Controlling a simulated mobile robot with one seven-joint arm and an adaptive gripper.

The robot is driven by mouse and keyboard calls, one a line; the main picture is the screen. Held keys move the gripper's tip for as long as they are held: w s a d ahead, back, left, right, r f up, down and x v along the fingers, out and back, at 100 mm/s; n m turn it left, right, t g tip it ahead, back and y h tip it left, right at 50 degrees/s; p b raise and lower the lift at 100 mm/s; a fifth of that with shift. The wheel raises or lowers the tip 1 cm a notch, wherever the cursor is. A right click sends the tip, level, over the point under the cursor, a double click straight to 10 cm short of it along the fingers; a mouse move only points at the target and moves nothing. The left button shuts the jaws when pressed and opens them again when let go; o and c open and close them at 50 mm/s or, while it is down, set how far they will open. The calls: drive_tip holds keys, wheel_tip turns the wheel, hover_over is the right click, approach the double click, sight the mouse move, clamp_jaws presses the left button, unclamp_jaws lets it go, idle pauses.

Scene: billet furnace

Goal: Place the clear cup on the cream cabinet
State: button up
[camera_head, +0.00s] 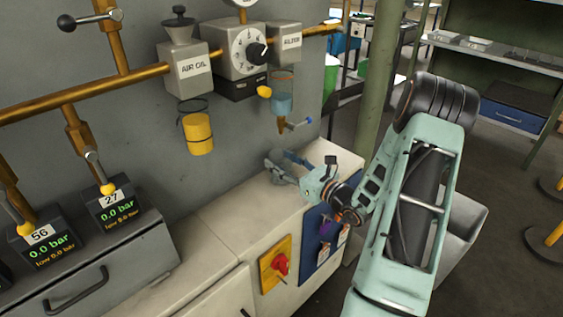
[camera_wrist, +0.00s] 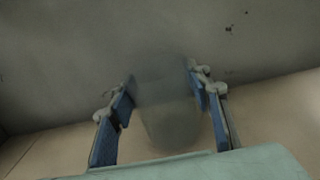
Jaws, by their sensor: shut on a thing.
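The clear cup (camera_wrist: 172,118) is a faint, translucent shape between my finger pads in the wrist view. My gripper (camera_wrist: 163,88) is shut on it, with a blue pad at each side. In the head view my gripper (camera_head: 284,167) is over the back right part of the cream cabinet (camera_head: 232,222), near the wall; the cup cannot be made out clearly there. The cabinet top is pale and bare to the left of my gripper. Whether the cup's base touches the top cannot be told.
A yellow bowl (camera_head: 198,133) hangs further left. Gauge boxes (camera_head: 117,211) stand on the grey unit at left. A red switch (camera_head: 280,264) is on the cabinet front. A green post (camera_head: 376,80) rises behind.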

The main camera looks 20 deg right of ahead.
drive_tip(key=shift+f, duration=0.2)
drive_tip(key=o, duration=1.2)
drive_tip(key=shift+c, duration=0.2)
drive_tip(key=shift+r, duration=0.2)
drive_tip(key=shift+s+d, duration=0.1)
drive_tip(key=shift+s, duration=0.1)
drive_tip(key=p+v, duration=0.1)
drive_tip(key=v, duration=1)
drive_tip(key=shift+s+r, duration=0.1)
drive_tip(key=shift+s, duration=0.25)
